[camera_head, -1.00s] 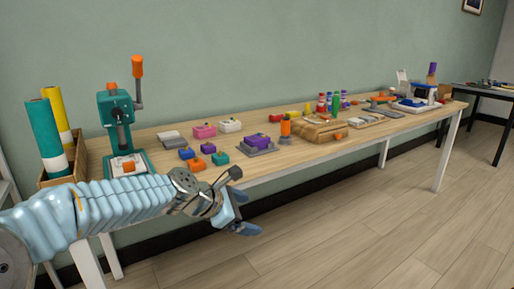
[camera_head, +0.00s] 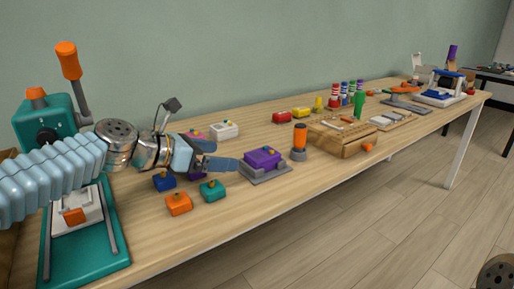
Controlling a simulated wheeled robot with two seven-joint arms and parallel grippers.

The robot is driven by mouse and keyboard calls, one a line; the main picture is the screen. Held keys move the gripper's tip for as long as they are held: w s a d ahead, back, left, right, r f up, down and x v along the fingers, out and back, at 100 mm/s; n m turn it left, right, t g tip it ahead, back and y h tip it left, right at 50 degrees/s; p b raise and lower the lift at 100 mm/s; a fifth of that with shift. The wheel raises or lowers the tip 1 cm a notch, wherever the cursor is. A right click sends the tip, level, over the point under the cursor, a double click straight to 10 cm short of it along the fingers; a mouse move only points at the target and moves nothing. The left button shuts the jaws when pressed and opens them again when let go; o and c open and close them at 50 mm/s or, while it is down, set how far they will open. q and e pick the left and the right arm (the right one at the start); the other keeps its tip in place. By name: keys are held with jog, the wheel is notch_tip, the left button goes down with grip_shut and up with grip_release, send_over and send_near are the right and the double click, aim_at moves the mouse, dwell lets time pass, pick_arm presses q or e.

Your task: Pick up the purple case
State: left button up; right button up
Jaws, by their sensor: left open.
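A purple case (camera_head: 263,157) with a small knob on top sits on a grey base on the wooden table, right of my left gripper. A smaller purple block (camera_head: 197,170) is partly hidden behind my left gripper. My left gripper (camera_head: 220,155) is open and empty above the table, its fingers pointing right toward the purple case on the grey base, apart from it in the picture. My right gripper is not in view.
Blue (camera_head: 164,181), orange (camera_head: 178,204) and teal (camera_head: 212,189) blocks lie below the left gripper. A white case (camera_head: 224,131) is behind it. A teal press (camera_head: 45,122) is at left.

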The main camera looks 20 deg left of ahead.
aim_at(256, 155)
pick_arm(q)
jog(key=shift+w+d+f+b, duration=0.15)
jog(key=shift+w+d+f, duration=0.1)
jog(key=shift+w, duration=0.3)
jog(key=shift+w+d+f+b, duration=0.1)
jog(key=shift+w+f+b, duration=0.1)
jog(key=shift+w, duration=0.35)
jog(key=b+x, duration=0.1)
jog(key=x, duration=0.5)
jog(key=shift+w+b, duration=0.1)
jog(key=shift+b, duration=0.2)
jog(key=b+x, duration=0.1)
jog(key=x, duration=0.4)
jog(key=shift+w+a+f+b, duration=0.1)
jog(key=shift+w+a+b, duration=0.15)
jog(key=shift+b, duration=0.1)
jog(key=shift+w+d, duration=0.2)
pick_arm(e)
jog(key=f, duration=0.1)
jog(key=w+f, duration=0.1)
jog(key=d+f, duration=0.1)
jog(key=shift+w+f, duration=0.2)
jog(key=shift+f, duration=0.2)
pick_arm(q)
jog(key=shift+c, duration=0.4)
jog(key=c, duration=1.1)
